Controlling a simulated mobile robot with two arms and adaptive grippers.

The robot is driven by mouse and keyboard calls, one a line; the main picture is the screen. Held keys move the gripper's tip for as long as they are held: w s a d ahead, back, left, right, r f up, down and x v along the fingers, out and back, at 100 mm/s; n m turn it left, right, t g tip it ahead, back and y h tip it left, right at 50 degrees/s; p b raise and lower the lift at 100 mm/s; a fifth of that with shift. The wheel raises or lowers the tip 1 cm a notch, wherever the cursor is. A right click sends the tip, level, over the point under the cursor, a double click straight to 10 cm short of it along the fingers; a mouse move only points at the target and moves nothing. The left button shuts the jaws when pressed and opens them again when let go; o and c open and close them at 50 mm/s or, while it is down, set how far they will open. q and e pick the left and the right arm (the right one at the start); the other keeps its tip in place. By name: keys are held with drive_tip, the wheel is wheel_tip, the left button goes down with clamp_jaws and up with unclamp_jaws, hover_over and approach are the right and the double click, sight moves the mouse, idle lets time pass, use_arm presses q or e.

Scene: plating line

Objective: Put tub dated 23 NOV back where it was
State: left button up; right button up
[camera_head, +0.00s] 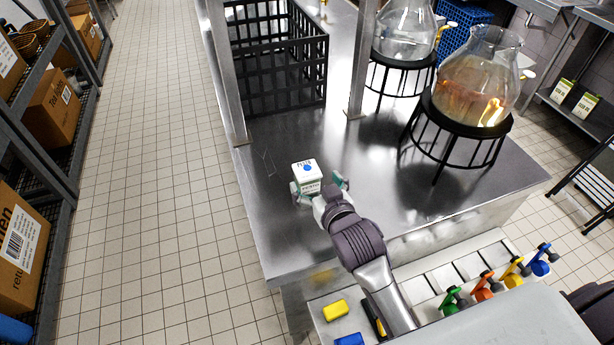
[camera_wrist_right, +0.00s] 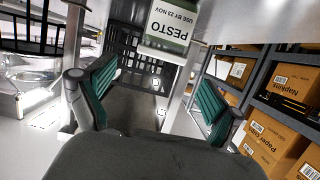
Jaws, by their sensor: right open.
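The white tub (camera_head: 308,177) with a blue dot on its lid stands on the steel counter (camera_head: 262,212) near its left edge. In the right wrist view the tub (camera_wrist_right: 168,30) shows upside down, and its label reads PESTO, USE BY 23 NOV. My right gripper (camera_head: 320,187) is at the tub, with its green-padded fingers spread to either side. In the wrist view the right gripper (camera_wrist_right: 153,100) has a wide gap between the fingers, and the tub lies beyond them. I cannot tell whether a finger touches it. My left gripper is out of view.
A black open crate (camera_head: 275,60) stands behind the tub, next to steel posts (camera_head: 357,60). Glass vessels on black stands (camera_head: 460,125) are to the right. Shelves with cardboard boxes (camera_head: 55,100) line the left aisle. Bare counter surrounds the tub.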

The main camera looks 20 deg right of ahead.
sight(307, 170)
drive_tip(key=shift+x, duration=0.75)
drive_tip(key=shift+w+f+p, duration=0.1)
drive_tip(key=shift+w+p, duration=0.25)
drive_tip(key=shift+w, duration=0.3)
drive_tip(key=x, duration=0.2)
drive_tip(key=p+x, duration=0.1)
drive_tip(key=x, duration=0.1)
drive_tip(key=shift+f, duration=0.25)
drive_tip(key=shift+s, duration=0.1)
drive_tip(key=c, duration=1.3)
drive_tip(key=shift+c, duration=1.1)
drive_tip(key=shift+r, duration=0.1)
drive_tip(key=shift+r, duration=0.1)
